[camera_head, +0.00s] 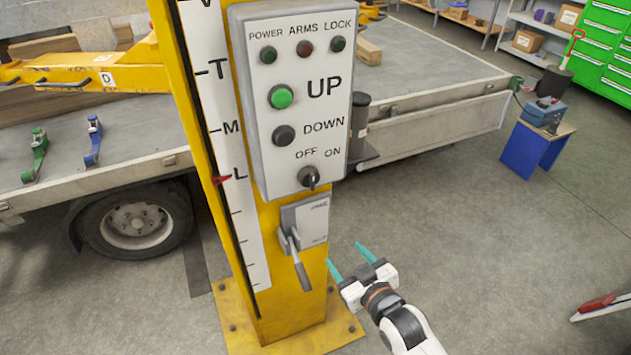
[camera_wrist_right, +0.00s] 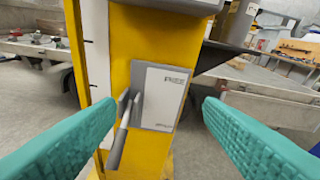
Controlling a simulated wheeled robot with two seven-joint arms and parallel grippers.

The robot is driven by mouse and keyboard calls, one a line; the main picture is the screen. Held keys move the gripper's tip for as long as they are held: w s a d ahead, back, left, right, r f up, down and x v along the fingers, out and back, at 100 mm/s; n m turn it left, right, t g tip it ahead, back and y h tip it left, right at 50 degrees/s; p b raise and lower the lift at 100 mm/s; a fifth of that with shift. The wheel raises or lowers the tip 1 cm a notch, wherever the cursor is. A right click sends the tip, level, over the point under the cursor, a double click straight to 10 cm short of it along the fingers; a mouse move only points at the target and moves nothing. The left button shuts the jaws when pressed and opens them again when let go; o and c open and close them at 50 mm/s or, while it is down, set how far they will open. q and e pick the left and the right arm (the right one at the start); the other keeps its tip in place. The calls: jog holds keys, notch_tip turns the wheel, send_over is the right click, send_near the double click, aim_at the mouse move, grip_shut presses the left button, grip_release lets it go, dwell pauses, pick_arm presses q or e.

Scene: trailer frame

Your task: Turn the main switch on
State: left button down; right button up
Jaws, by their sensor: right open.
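A grey and white switch box (camera_head: 309,221) with a grey lever (camera_head: 300,268) is mounted low on the yellow post, below the control panel. The lever is on the box's left side and its handle hangs down, slightly tilted. The switch box (camera_wrist_right: 161,97) and lever (camera_wrist_right: 119,142) also show in the right wrist view, between the fingers. My right gripper (camera_head: 347,260), with teal fingers, is open and empty. It is to the right of the lever and apart from it. My left gripper is not in view.
The yellow post (camera_head: 282,318) stands on a bolted base plate. The control panel (camera_head: 295,100) above has a lit green UP button, a DOWN button and an OFF/ON key switch. A trailer bed (camera_head: 430,105) is behind.

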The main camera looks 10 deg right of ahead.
aim_at(314, 184)
notch_tip(314, 184, up, 14)
jog(key=s+a+t+y, duration=0.1)
jog(key=a+t+y, duration=0.1)
jog(key=shift+n, duration=0.4)
jog(key=p+x, duration=0.1)
jog(key=x, duration=0.4)
jog(key=p+x, duration=0.1)
jog(key=x, duration=0.5)
jog(key=shift+w+d+p, duration=0.1)
jog(key=shift+w+p, duration=0.25)
jog(key=shift+p, duration=0.05)
jog(key=shift+f, duration=0.1)
jog(key=c, duration=1)
